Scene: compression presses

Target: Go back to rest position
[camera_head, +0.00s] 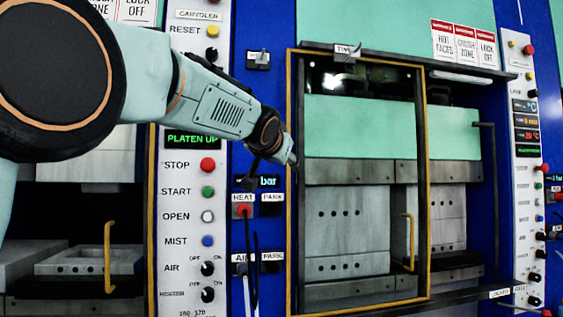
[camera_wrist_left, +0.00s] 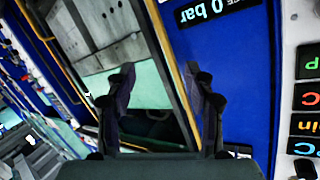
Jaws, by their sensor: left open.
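My left arm comes in from the left in the head view and reaches across the control panel (camera_head: 182,215). My left gripper (camera_head: 275,160) is at its end, in front of the blue post beside the yellow door frame. In the left wrist view the two dark fingers of my left gripper (camera_wrist_left: 163,88) stand apart with nothing between them. My right gripper is in neither view.
A press (camera_head: 345,225) with grey platens stands behind a yellow-framed guard door (camera_head: 428,200) with a yellow handle (camera_head: 409,243). Another press (camera_head: 85,262) is at the left. A second control panel (camera_head: 527,150) is at the right. Dark cables hang below the HEAT knob (camera_head: 244,211).

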